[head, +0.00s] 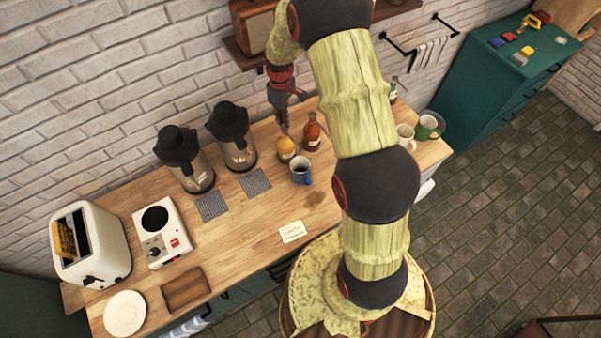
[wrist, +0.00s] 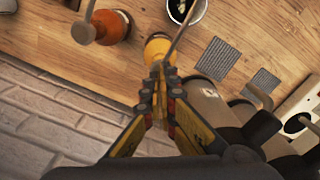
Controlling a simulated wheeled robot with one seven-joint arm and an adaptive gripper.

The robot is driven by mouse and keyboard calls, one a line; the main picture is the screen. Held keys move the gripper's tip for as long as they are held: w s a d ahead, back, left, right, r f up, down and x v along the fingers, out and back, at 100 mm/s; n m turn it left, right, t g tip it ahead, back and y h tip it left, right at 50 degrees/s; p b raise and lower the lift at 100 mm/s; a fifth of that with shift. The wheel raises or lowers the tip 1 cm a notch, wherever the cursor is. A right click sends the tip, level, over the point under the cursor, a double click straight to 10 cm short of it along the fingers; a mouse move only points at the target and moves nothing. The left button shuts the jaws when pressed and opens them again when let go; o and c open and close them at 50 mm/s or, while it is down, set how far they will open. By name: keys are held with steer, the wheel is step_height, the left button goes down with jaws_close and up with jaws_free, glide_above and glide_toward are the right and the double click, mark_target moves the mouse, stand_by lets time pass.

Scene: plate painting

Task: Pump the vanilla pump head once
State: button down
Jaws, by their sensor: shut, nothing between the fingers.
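A yellow bottle (head: 286,149) stands on the wooden counter behind the blue mug; I take it for the vanilla one, though no label is readable. In the wrist view the yellow bottle (wrist: 157,47) is partly covered by my fingertips, and a thin grey pump spout (wrist: 181,30) reaches from it towards the mug. My gripper (head: 284,130) is shut and empty, pointing down directly over this bottle's top. Its fingertips (wrist: 160,68) hide most of the pump head. I cannot tell whether they touch it.
An orange-red bottle (head: 311,132) with its own pump head (wrist: 82,33) stands close beside. A blue mug (head: 301,170) with dark content is in front. Two black-lidded dispensers (head: 239,150) stand to the left. A card (head: 292,231) lies at the front edge.

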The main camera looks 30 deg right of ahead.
steer(key=shift+f+b, duration=1.1)
steer(key=shift+f, duration=0.6)
steer(key=shift+s, duration=0.1)
steer(key=shift+r, duration=0.15)
steer(key=shift+r+p, duration=0.75)
steer(key=shift+r, duration=0.8)
steer(key=shift+r, duration=0.1)
step_height(320, 180, up, 6)
steer(key=p, duration=0.2)
steer(key=shift+p, duration=0.3)
steer(key=shift+m, duration=0.3)
